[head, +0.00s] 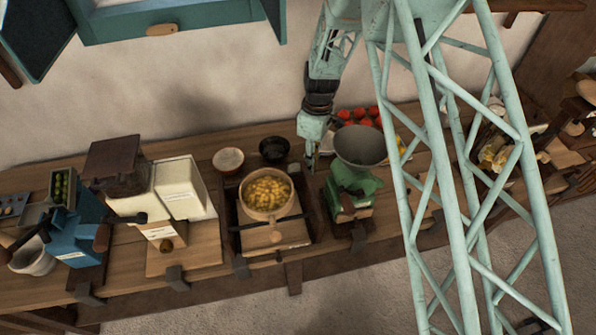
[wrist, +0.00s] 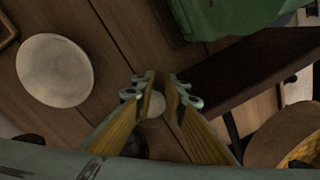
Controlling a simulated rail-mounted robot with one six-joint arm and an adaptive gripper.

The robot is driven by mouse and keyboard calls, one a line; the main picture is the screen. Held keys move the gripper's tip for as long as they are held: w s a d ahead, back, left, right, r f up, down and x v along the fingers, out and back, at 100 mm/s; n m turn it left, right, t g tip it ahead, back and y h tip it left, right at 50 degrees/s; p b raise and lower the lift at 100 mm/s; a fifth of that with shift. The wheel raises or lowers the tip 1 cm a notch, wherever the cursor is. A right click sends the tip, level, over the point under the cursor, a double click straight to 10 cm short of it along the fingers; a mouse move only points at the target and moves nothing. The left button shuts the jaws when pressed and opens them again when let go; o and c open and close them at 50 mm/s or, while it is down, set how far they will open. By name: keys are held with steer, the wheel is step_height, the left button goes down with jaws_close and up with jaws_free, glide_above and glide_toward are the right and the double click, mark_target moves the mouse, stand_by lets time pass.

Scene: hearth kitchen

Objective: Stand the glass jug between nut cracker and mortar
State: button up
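My gripper (head: 311,160) hangs low over the wooden counter, between the pan of yellow pieces and the green mill with a grey funnel. In the wrist view my gripper (wrist: 160,90) has its two wood-padded fingers apart, with a narrow gap between the tips. A small pale round thing (wrist: 154,104) shows in that gap; I cannot tell what it is, or whether the fingers touch it. I cannot make out the glass jug or nut cracker for sure. A dark bowl (head: 274,149) stands left of the gripper; I cannot tell whether it is the mortar.
The pan (head: 265,213) and green mill (head: 352,188) stand close to my gripper. A pale bowl (head: 228,159) is behind the pan. A pale round dish (wrist: 55,70) lies at left in the wrist view. A tray of red items is behind the mill.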

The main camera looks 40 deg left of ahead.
steer(key=shift+s+d+f, duration=0.1)
steer(key=shift+s+f, duration=0.05)
steer(key=shift+f, duration=1.85)
steer(key=shift+c, duration=0.3)
jaws_close()
steer(key=shift+r, duration=0.15)
step_height(320, 180, up, 18)
steer(key=shift+b, duration=0.3)
stand_by(0.5)
